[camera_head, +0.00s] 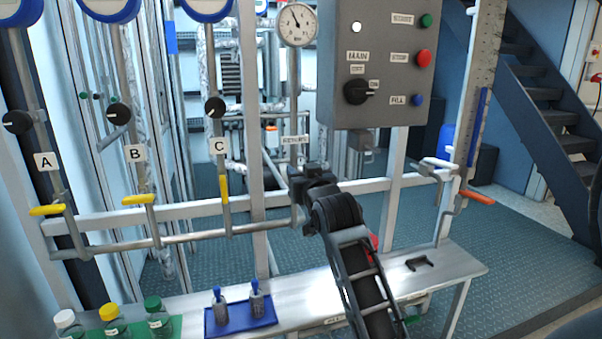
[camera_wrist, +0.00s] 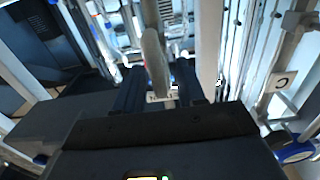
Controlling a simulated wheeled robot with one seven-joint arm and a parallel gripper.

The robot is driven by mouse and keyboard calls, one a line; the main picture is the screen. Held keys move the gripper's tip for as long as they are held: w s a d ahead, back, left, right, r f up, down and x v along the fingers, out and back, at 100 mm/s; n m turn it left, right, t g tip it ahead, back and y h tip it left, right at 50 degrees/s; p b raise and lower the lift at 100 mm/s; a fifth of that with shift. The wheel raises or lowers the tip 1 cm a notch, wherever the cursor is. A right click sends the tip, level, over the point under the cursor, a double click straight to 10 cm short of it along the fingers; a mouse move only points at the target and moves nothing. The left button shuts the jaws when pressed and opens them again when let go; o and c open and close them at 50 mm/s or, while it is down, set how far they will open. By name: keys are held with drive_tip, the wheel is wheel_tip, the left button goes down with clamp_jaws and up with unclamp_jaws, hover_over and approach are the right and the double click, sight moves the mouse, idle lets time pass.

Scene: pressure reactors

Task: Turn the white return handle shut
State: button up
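My gripper (camera_head: 308,180) is at the vertical return pipe (camera_head: 294,95), just below the white RETURN label (camera_head: 296,139). In the head view my gripper and arm hide the return handle. In the wrist view a long whitish handle (camera_wrist: 154,62) points up the picture between the two dark fingers of my gripper (camera_wrist: 160,88). The fingers stand apart, with a small gap showing beside the handle. I cannot tell whether either finger touches it. Part of a white label (camera_wrist: 160,97) shows beyond the fingers.
Yellow handles A (camera_head: 47,210) and B (camera_head: 138,199) lie across their pipes; C (camera_head: 224,189) lies along its pipe. A grey control box (camera_head: 380,65) hangs above right. The bench (camera_head: 455,268) below holds bottles and a blue tray (camera_head: 262,318). An orange-tipped lever (camera_head: 477,197) is at right.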

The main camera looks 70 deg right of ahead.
drive_tip(key=shift+c, duration=0.4)
clamp_jaws()
drive_tip(key=shift+m, duration=0.3)
drive_tip(key=m, duration=0.3)
drive_tip(key=shift+s+d+m+p, duration=0.2)
drive_tip(key=shift+s+m+p, duration=0.05)
drive_tip(key=shift+m+p, duration=0.1)
drive_tip(key=shift+s+d+f+m+b, duration=0.15)
drive_tip(key=shift+f+m+b, duration=0.25)
drive_tip(key=shift+m, duration=1.85)
drive_tip(key=shift+s+d+f+m+b, duration=0.2)
drive_tip(key=shift+m+b, duration=0.25)
drive_tip(key=shift+m, duration=1.8)
drive_tip(key=shift+s+d+f+m+b, duration=0.15)
drive_tip(key=shift+f+m+b, duration=0.25)
drive_tip(key=shift+m, duration=1.85)
